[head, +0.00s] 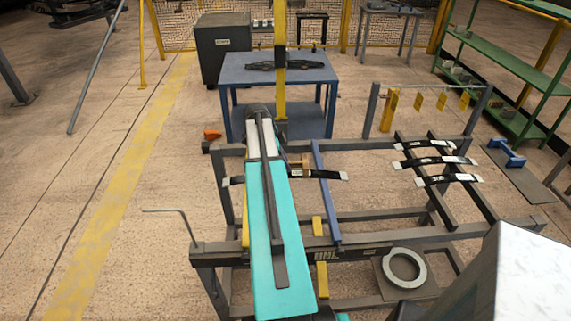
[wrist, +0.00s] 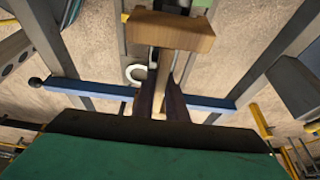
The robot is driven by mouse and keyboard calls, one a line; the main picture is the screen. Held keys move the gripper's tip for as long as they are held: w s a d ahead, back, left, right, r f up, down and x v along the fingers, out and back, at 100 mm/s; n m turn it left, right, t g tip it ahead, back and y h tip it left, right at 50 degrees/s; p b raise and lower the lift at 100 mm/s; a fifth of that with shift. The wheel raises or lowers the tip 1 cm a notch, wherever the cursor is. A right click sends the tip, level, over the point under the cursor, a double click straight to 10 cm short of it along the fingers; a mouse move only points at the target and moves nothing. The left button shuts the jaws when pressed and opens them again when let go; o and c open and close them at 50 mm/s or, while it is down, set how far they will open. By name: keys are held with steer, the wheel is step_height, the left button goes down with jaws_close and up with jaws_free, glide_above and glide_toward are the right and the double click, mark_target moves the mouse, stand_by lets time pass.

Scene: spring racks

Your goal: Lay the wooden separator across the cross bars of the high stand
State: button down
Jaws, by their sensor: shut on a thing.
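The wooden separator (wrist: 170,31) is a pale wood block at the top of the wrist view, beyond my fingertips. A narrower pale strip runs back from it between the fingers. My gripper (wrist: 160,88) has its two dark fingers closed around that strip. In the head view a small bit of wood (head: 298,162) shows just right of my teal arm, which hides my gripper. The dark steel stand (head: 372,236) lies below, with a blue bar (head: 325,190) across it. The blue bar also crosses the wrist view (wrist: 80,88), below the fingers. I see no clear contact between wood and bars.
One black leaf spring (head: 320,174) passes under my arm. Several more (head: 447,180) lie on the right bars. A grey ring (head: 404,267) lies at the front right. A blue table (head: 240,76) stands behind and a green rack (head: 515,70) at the far right.

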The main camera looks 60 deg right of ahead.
steer(key=shift+f+b, duration=0.5)
steer(key=shift+f, duration=0.35)
steer(key=c, duration=1.7)
jaws_free()
steer(key=shift+r, duration=0.15)
steer(key=b+v, duration=0.3)
steer(key=v, duration=0.9)
steer(key=shift+r, duration=0.2)
steer(key=shift+w+a+r, duration=0.15)
steer(key=shift+w+r, duration=0.05)
steer(key=shift+r, duration=0.4)
steer(key=shift+s, duration=0.1)
